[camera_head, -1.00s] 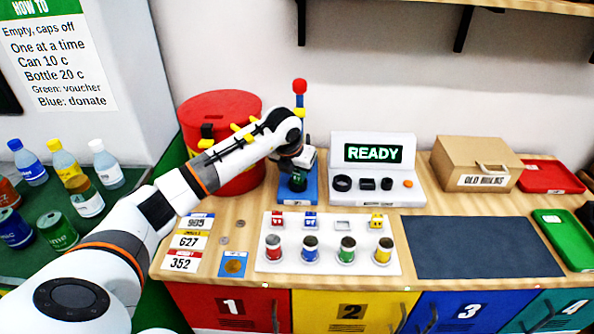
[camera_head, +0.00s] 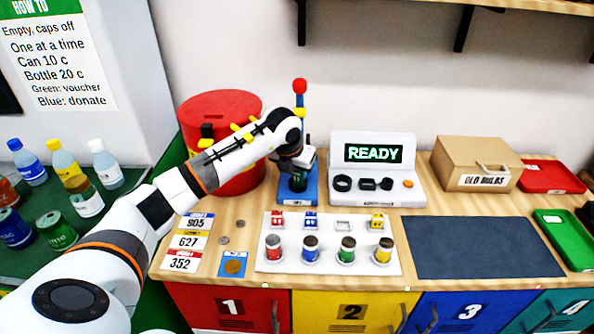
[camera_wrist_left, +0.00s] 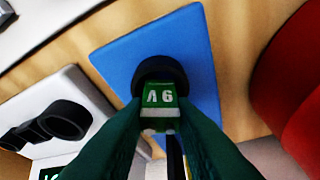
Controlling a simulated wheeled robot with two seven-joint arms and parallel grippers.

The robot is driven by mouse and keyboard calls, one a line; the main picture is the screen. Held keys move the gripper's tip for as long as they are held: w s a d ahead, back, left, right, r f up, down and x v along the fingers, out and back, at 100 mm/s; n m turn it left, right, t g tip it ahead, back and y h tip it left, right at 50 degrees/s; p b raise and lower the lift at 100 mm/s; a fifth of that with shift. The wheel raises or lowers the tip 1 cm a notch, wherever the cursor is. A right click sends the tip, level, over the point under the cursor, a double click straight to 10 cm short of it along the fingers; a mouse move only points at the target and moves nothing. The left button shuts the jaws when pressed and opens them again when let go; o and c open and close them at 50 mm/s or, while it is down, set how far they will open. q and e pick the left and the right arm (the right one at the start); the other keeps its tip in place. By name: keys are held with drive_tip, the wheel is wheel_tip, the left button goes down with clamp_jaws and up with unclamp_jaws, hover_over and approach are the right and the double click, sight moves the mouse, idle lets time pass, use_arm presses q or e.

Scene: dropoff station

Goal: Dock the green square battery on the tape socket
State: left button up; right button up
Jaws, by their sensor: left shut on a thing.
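The green square battery (camera_wrist_left: 158,97), with white lettering on its face, is between the dark green fingers of my left gripper (camera_wrist_left: 160,118) in the left wrist view. My left gripper (camera_head: 297,181) is shut on it, over the blue base (camera_head: 311,196) of a stand. A round black part (camera_wrist_left: 160,70) on the blue base (camera_wrist_left: 120,55) is right behind the battery; I cannot tell whether the battery touches it or sits in it. No marking lets me identify the tape socket. My right gripper is not in view.
A READY console (camera_head: 345,141) with black sockets and an orange button stands right of the base. A red drum (camera_head: 215,106) is close on the left. In front, a white tray (camera_head: 328,266) holds square and round batteries, with one empty square slot. A dark mat (camera_head: 480,248) is bare.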

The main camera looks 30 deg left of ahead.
use_arm(q)
drive_tip(key=shift+f+b, duration=0.35)
drive_tip(key=shift+f, duration=0.2)
drive_tip(key=o, duration=0.7)
drive_tip(key=shift+p+v, duration=1.8)
drive_tip(key=shift+v, duration=0.9)
drive_tip(key=p, duration=0.3)
approach(297, 172)
drive_tip(key=shift+s, duration=0.15)
